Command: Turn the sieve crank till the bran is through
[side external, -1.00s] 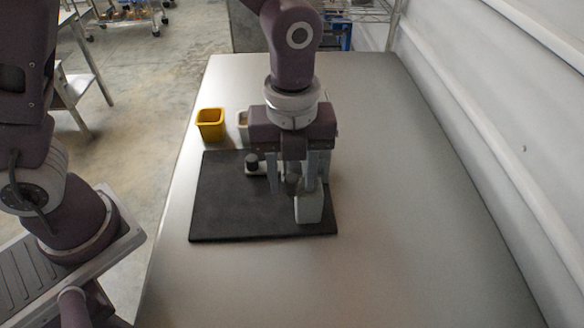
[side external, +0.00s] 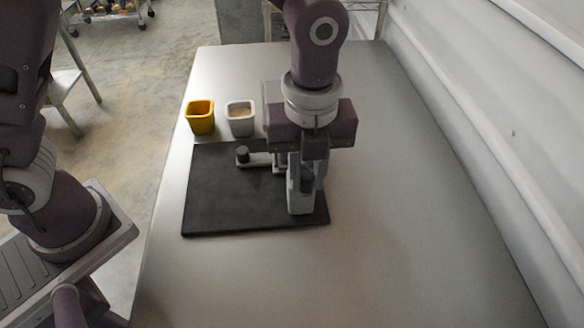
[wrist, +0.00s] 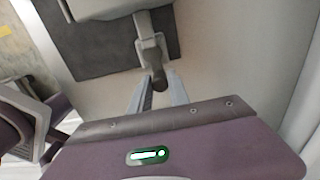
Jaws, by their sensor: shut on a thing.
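In the wrist view a light grey crank arm (wrist: 149,45) runs from the grey body to a dark crank knob (wrist: 159,80). My gripper (wrist: 160,86) has its fingertips on either side of this knob and is shut on it. A white cup (side external: 240,130) holds tan grain-like stuff. The sieve's inside cannot be seen.
A yellow cup (side external: 200,128) stands left of the white cup, behind the mat. A small grey piece with a black knob (side external: 242,154) sits at the mat's back. The metal table (side external: 400,220) is clear at right and front.

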